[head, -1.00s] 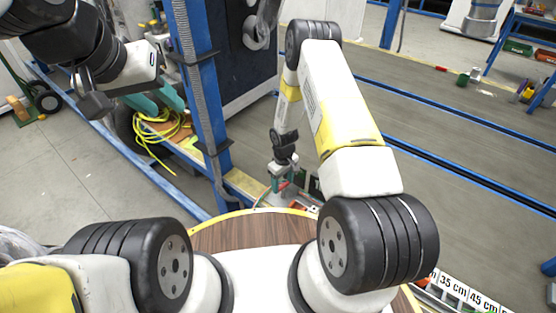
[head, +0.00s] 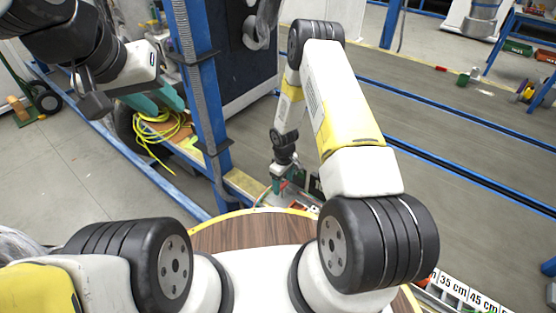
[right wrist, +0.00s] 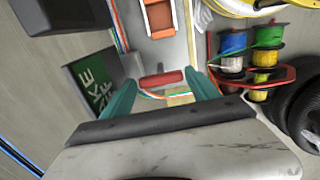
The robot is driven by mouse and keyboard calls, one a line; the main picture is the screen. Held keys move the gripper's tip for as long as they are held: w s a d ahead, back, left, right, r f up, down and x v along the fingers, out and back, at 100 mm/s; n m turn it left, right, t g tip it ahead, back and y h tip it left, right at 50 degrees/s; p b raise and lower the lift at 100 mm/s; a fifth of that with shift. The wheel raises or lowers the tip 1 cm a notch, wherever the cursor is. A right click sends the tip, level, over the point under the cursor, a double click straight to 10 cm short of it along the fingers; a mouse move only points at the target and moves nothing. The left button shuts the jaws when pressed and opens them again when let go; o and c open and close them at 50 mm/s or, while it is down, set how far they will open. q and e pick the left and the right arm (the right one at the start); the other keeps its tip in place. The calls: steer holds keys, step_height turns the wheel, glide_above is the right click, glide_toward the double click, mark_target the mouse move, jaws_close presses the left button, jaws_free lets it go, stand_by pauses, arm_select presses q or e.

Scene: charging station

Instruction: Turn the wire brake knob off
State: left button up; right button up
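A red bar-shaped handle (right wrist: 161,79), which looks like the knob, shows in the right wrist view between and just beyond the fingertips of my right gripper (right wrist: 160,82). Its teal fingers are spread, one on each side of the handle, with no clear contact visible. To the left is a dark box with a green sign (right wrist: 90,88) whose visible letters end in "KE" and "FF". In the head view my right gripper (head: 279,184) is low beside the blue post, small and partly unclear. My left gripper (head: 160,100) hangs at upper left, teal fingers apart and empty.
A blue post (head: 203,90) stands between my arms. Yellow cable (head: 160,130) lies coiled below my left gripper. In the right wrist view, coloured wire spools (right wrist: 250,60) in a red holder and a black tyre-like stack (right wrist: 300,110) stand at the right.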

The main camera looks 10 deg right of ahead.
steer(key=shift+o, duration=1)
steer(key=shift+r, duration=3.9)
steer(key=shift+w+r, duration=0.1)
steer(key=shift+r, duration=0.2)
step_height(320, 180, up, 15)
steer(key=m+t, duration=0.1)
steer(key=m, duration=0.1)
glide_above(283, 184)
steer(key=d, duration=0.2)
steer(key=s+d+r+m+t, duration=0.1)
steer(key=s+r, duration=0.1)
steer(key=r, duration=0.6)
steer(key=s+r+m+t, duration=0.1)
steer(key=s+r+m, duration=0.15)
steer(key=r, duration=0.65)
steer(key=s+r+m+t+y, duration=0.1)
steer(key=s+r, duration=0.6)
steer(key=s, duration=0.3)
steer(key=s+r+m+t+y, duration=0.1)
steer(key=s+r+m+t, duration=0.1)
steer(key=s+r, duration=0.4)
steer(key=s, duration=0.4)
steer(key=shift+s+r, duration=0.25)
steer(key=shift+r, duration=0.15)
